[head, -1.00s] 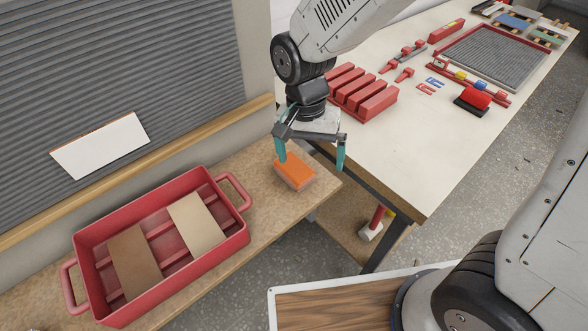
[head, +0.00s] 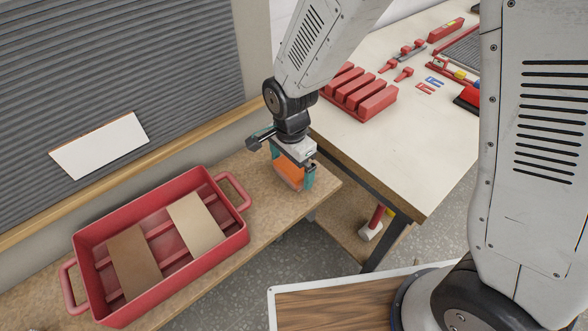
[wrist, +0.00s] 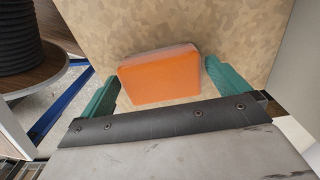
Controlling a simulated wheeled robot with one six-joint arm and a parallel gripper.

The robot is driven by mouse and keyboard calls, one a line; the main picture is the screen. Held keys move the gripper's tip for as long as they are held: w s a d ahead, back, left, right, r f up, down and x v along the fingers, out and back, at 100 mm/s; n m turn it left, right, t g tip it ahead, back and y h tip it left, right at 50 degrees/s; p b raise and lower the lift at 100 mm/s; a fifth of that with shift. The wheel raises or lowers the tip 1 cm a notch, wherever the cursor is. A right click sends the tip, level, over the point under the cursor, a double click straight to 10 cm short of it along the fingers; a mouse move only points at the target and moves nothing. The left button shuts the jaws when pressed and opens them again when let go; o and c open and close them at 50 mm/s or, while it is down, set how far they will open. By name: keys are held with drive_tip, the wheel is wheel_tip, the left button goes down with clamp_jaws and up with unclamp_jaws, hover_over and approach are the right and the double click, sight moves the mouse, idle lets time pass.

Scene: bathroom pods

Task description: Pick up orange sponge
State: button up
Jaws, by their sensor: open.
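The orange sponge (head: 288,172) lies on the brown bench top near its right end, partly hidden by my gripper in the head view. In the wrist view the sponge (wrist: 160,76) sits between the two teal fingers, with a small gap visible on each side. My gripper (wrist: 162,85) is open and points down over the sponge. In the head view my gripper (head: 290,172) is low at the sponge, with its fingers on either side of it.
A red tray (head: 235,245) with a brown and a beige flat piece stands on the bench (head: 262,222) to the left. A white worktable (head: 400,150) with a red slotted block (head: 362,92) is at the right. A white card (head: 100,146) is on the ribbed wall panel.

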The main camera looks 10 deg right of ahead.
drive_tip(key=shift+f, duration=0.4)
drive_tip(key=c, duration=0.9)
drive_tip(key=shift+r, duration=0.15)
